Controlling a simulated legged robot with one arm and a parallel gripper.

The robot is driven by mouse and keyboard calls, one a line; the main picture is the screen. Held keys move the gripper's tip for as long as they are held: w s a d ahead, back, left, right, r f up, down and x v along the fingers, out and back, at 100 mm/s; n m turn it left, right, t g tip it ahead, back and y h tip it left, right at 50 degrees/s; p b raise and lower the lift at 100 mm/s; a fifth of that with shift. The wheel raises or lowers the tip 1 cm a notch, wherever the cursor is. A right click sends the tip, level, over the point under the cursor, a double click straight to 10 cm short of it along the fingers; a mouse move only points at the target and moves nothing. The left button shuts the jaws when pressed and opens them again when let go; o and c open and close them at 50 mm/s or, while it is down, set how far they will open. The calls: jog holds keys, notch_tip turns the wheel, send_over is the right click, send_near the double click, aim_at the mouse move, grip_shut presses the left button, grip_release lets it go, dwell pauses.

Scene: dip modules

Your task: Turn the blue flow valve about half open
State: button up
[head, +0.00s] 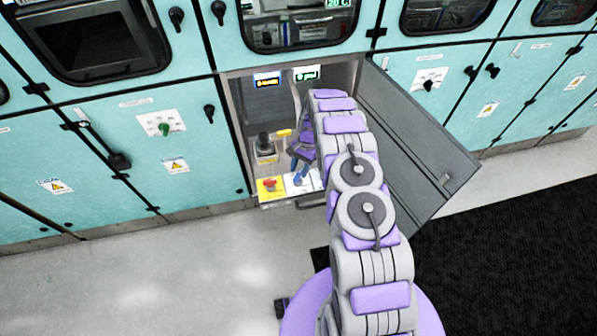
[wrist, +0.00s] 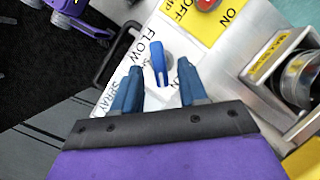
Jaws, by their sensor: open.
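The blue flow valve (wrist: 158,62) shows in the wrist view as a narrow blue handle on a white plate with the word FLOW beside it. The handle points roughly up and down in the picture. My gripper (wrist: 160,68) is open, with one blue finger on each side of the handle's lower end. Gaps show between the handle and both fingers, and I cannot tell how deep the fingers reach. In the head view my gripper (head: 299,166) is inside the open cabinet, low over the panel. There I cannot separate the valve from the fingers.
A yellow plate (head: 268,187) with a red knob and ON and OFF marks sits beside the valve's plate. A black-topped control (head: 264,145) stands behind it. The open cabinet door (head: 415,140) stands to the right of my arm. A metal-framed fixture (wrist: 290,75) is right in the wrist view.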

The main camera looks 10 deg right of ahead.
jog(key=v, duration=1.5)
jog(key=shift+p, duration=0.4)
jog(key=shift+r, duration=0.15)
jog(key=s+a+r+n+b, duration=0.15)
jog(key=s+r, duration=0.25)
jog(key=r, duration=0.4)
jog(key=s+a+r+n, duration=0.15)
jog(key=s+r, duration=0.25)
jog(key=r, duration=0.4)
jog(key=s+a+r+n+h+b, duration=0.1)
jog(key=s+a+r+n, duration=0.15)
jog(key=s+r, duration=0.8)
jog(key=s+n+t+h+b, duration=0.1)
jog(key=s+n+h+b, duration=0.1)
jog(key=s, duration=2.7)
jog(key=shift+d+f+n+t, duration=0.15)
jog(key=shift+f+n+t, duration=0.15)
jog(key=shift+f+n, duration=0.25)
